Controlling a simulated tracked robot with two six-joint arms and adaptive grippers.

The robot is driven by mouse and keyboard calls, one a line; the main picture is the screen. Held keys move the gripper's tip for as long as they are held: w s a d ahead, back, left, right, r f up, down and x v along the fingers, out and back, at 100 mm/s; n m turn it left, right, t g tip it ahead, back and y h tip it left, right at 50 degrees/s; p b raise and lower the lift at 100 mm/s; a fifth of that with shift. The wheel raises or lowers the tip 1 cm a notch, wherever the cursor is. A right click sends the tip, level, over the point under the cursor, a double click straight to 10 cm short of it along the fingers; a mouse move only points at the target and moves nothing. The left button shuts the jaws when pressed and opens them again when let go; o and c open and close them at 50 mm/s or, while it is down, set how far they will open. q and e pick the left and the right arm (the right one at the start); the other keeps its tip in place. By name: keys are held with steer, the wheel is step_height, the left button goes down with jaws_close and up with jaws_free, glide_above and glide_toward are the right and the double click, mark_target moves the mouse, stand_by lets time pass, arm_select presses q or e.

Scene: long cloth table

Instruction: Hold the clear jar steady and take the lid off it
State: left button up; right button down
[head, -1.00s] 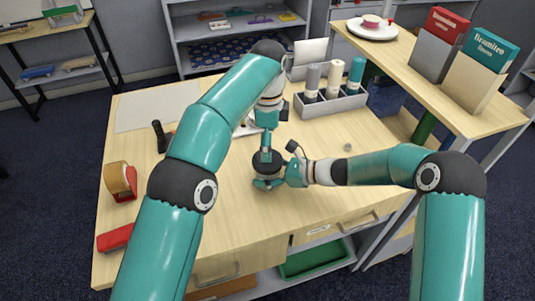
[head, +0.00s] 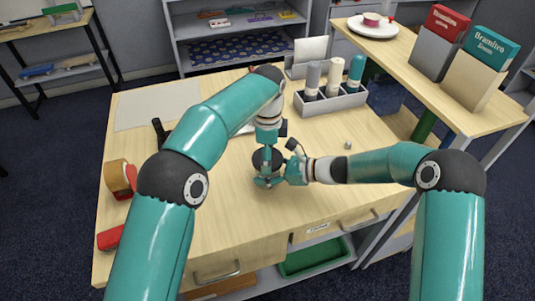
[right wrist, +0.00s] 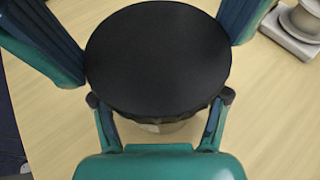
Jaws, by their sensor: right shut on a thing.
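The jar's black lid (right wrist: 158,58) fills the middle of the right wrist view, seen from above. It hides nearly all of the clear jar, of which a pale sliver (right wrist: 165,127) shows below the rim. My right gripper (head: 290,173) comes in from the right and is shut on the jar, its fingers at the lower sides of the lid in the right wrist view. My left gripper (head: 267,181) points down over the jar. Its two wide-set fingers flank the lid in the right wrist view; whether they press on it is unclear.
A tape dispenser (head: 121,178) and a red stapler (head: 110,237) lie at the table's left edge. A dark upright object (head: 159,133) stands behind my left arm. A grey rack (head: 333,103) with bottles is at the back right. The front of the table is clear.

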arm_select(q)
steer(key=c, duration=0.3)
steer(key=n, duration=0.6)
steer(key=shift+n, duration=0.3)
steer(key=shift+c, duration=0.3)
steer(key=o, duration=1.1)
